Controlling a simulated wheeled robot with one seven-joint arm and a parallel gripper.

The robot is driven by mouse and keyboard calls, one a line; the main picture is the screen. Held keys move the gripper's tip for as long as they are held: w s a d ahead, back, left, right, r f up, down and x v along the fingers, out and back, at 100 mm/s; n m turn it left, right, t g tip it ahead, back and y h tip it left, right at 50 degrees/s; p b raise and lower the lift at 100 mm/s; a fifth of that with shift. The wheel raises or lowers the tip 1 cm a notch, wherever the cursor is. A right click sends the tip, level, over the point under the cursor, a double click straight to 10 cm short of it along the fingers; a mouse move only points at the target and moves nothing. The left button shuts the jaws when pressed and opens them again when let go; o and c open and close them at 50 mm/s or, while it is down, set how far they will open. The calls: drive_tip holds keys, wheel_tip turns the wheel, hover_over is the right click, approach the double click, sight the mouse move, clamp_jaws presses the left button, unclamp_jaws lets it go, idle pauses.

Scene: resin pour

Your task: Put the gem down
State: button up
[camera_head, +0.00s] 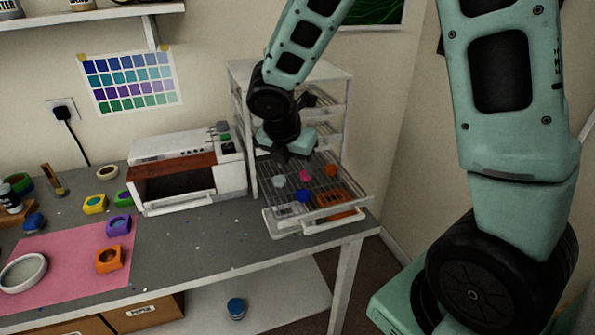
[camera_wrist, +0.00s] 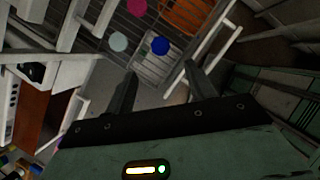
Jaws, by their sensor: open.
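Several small gems rest on the pulled-out wire rack (camera_head: 262,172) of the white shelf unit: a pale one (camera_head: 279,181), a magenta one (camera_head: 305,176), a blue one (camera_head: 303,195) and an orange one (camera_head: 331,170). My gripper (camera_head: 290,156) is above the back of this rack. In the wrist view its fingers (camera_wrist: 162,85) are apart with nothing between them. The pale gem (camera_wrist: 118,41), blue gem (camera_wrist: 160,45) and magenta gem (camera_wrist: 163,5) lie beyond the fingertips there, not touched. Which gem the task means, I cannot tell.
A white oven-like box (camera_head: 190,170) stands left of the rack. A pink mat (camera_head: 60,262) holds an orange mould (camera_head: 109,259), a purple mould (camera_head: 118,225) and a round white dish (camera_head: 22,272). The grey table (camera_head: 200,240) is mostly clear in front of the box.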

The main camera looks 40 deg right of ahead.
drive_tip(key=s+a+r+m+g+y, duration=0.1)
drive_tip(key=s+a+r+m+y, duration=0.1)
drive_tip(key=s+a+m, duration=0.6)
drive_tip(key=s+a+r+m+g+y, duration=0.1)
drive_tip(key=s+a+m+y, duration=0.1)
drive_tip(key=s+a+m, duration=0.6)
drive_tip(key=s+a, duration=0.3)
drive_tip(key=s, duration=0.4)
drive_tip(key=shift+a+r+y, duration=0.25)
drive_tip(key=shift+r+y, duration=0.05)
drive_tip(key=shift+r, duration=0.05)
drive_tip(key=shift+f+b, duration=0.8)
